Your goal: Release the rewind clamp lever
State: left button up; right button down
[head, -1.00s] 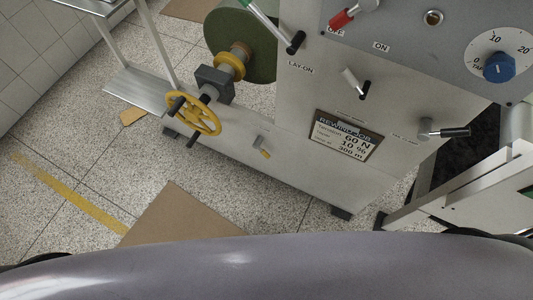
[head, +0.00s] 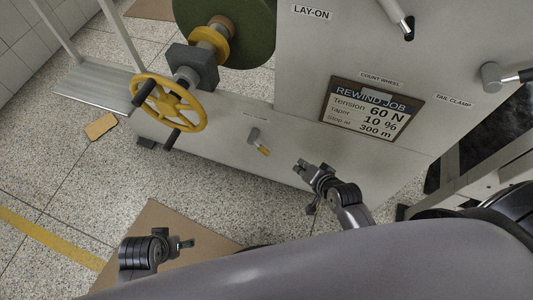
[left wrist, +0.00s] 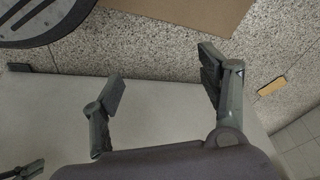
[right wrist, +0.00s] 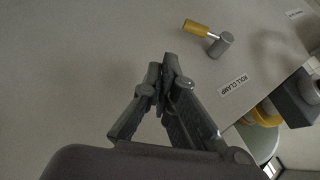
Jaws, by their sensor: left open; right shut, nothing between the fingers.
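The clamp lever (head: 258,142) is a small grey pivot with a yellow-tipped handle on the lower front of the pale machine, tilted down to the right in the head view. In the right wrist view the lever (right wrist: 218,43) shows beyond my fingertips, near a "ROLL CLAMP" label (right wrist: 232,86). My right gripper (head: 306,170) is shut and empty, to the right of and below the lever in the head view, apart from it; it also shows in the right wrist view (right wrist: 168,65). My left gripper (head: 184,243) is low over the floor, open and empty in the left wrist view (left wrist: 160,75).
A "REWIND JOB" plate (head: 371,109) is above right. A tail clamp lever (head: 492,77) is at far right. Brown cardboard (head: 150,222) lies on the floor.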

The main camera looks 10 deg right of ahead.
pick_arm(q)
jog(key=r, duration=0.1)
jog(key=a+r+b, duration=0.1)
jog(key=shift+w+r, duration=0.2)
jog(key=shift+r, duration=0.1)
pick_arm(e)
jog(key=shift+m+t, duration=0.5)
jog(key=shift+t, duration=0.1)
jog(key=w+r, duration=0.1)
jog(key=w+a+r, duration=0.1)
jog(key=r, duration=0.1)
jog(key=shift+w, duration=0.3)
pick_arm(q)
jog(key=shift+b, duration=0.3)
jog(key=b+v, duration=0.2)
jog(key=v, duration=0.3)
jog(key=w+d+r+t+h+b, duration=0.1)
jog(key=w+d+t+b, duration=0.1)
jog(key=w+t, duration=0.3)
jog(key=shift+w+d+r+b, duration=0.35)
jog(key=shift+w+b, duration=0.3)
jog(key=shift+w, duration=1.2)
pick_arm(e)
jog(key=s+a+f+x, duration=0.1)
jog(key=a+x, duration=0.1)
jog(key=x, duration=1)
jog(key=shift+a+f, duration=0.25)
jog(key=shift+a, duration=0.1)
jog(key=shift+w, duration=0.15)
